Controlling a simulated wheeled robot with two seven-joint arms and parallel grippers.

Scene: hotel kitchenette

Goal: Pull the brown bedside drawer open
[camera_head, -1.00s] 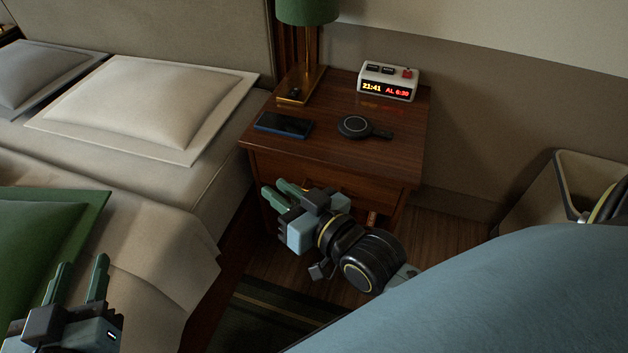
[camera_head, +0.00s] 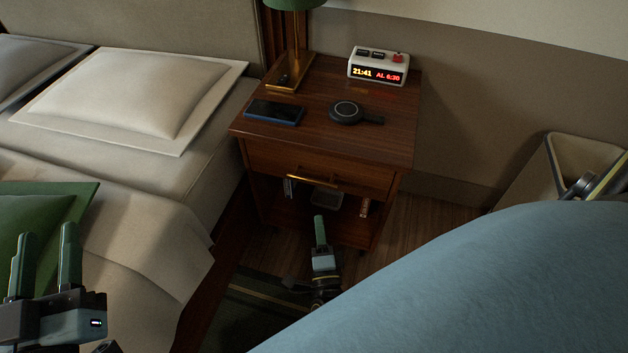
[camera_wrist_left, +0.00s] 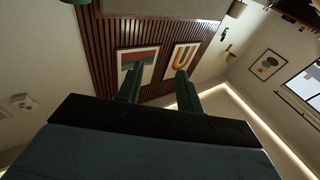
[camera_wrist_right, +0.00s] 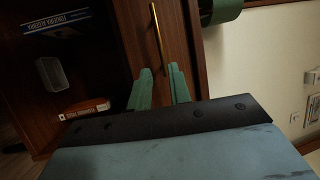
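The brown bedside drawer (camera_head: 268,158) is shut, its front flush with the nightstand, with a horizontal brass bar handle (camera_head: 312,180). In the right wrist view the handle (camera_wrist_right: 157,35) lies ahead of the fingertips, roughly in line with the gap between them. My right gripper (camera_head: 319,218) is below and in front of the handle, seen edge-on, apart from it and empty. Its two green fingers (camera_wrist_right: 160,72) stand apart in the right wrist view. My left gripper (camera_head: 46,230) is open and empty over the bed; its fingers (camera_wrist_left: 158,75) are spread.
An open shelf below holds books and a small tray (camera_head: 327,199).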

